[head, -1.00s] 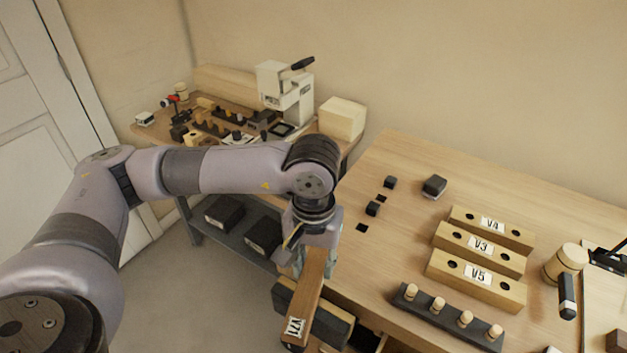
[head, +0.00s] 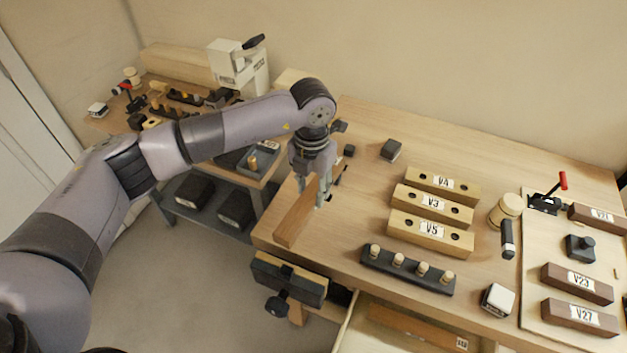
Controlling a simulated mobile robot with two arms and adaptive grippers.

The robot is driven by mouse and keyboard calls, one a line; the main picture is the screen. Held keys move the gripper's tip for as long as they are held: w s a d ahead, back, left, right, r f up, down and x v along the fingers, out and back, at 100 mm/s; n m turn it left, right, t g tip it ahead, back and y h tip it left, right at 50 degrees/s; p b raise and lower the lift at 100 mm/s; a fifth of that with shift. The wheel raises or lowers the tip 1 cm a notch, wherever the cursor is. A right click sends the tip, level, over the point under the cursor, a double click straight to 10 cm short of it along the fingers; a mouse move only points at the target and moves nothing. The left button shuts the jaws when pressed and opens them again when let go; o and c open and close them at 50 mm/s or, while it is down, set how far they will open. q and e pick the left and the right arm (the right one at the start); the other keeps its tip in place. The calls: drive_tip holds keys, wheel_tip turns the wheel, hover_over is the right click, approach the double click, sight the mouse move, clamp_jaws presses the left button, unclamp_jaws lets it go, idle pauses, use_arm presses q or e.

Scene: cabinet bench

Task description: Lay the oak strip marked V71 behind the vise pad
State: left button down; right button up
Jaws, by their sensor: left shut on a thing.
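My left gripper (head: 314,195) is shut on the oak strip (head: 293,224), with its fingers pointing down. The strip is over the left end of the bench top, its near end close to the front left corner. Its V71 label is not readable now, and I cannot tell whether the strip touches the bench. The dark vise pad (head: 288,279) is on the bench's front edge, with a knob below it. The strip is behind the pad, apart from it. My right gripper is out of view.
Blocks V4 (head: 443,185), V3 (head: 432,204) and V5 (head: 430,231) lie right of the strip, behind a dark peg rack (head: 407,270). Small dark blocks stand near the back. An open drawer (head: 347,334) is below the front edge. A side bench (head: 262,169) stands left.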

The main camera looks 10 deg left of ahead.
use_arm(q)
drive_tip(key=shift+w+d+n, duration=0.1)
drive_tip(key=shift+w+n, duration=0.05)
drive_tip(key=shift+n, duration=0.25)
drive_tip(key=shift+f, duration=0.2)
drive_tip(key=shift+f+b, duration=1.3)
drive_tip(key=shift+f, duration=0.85)
drive_tip(key=shift+f+b, duration=0.65)
drive_tip(key=shift+f, duration=0.1)
drive_tip(key=shift+b, duration=0.35)
drive_tip(key=shift+f, duration=0.15)
drive_tip(key=shift+f+b, duration=0.25)
drive_tip(key=shift+b, duration=0.2)
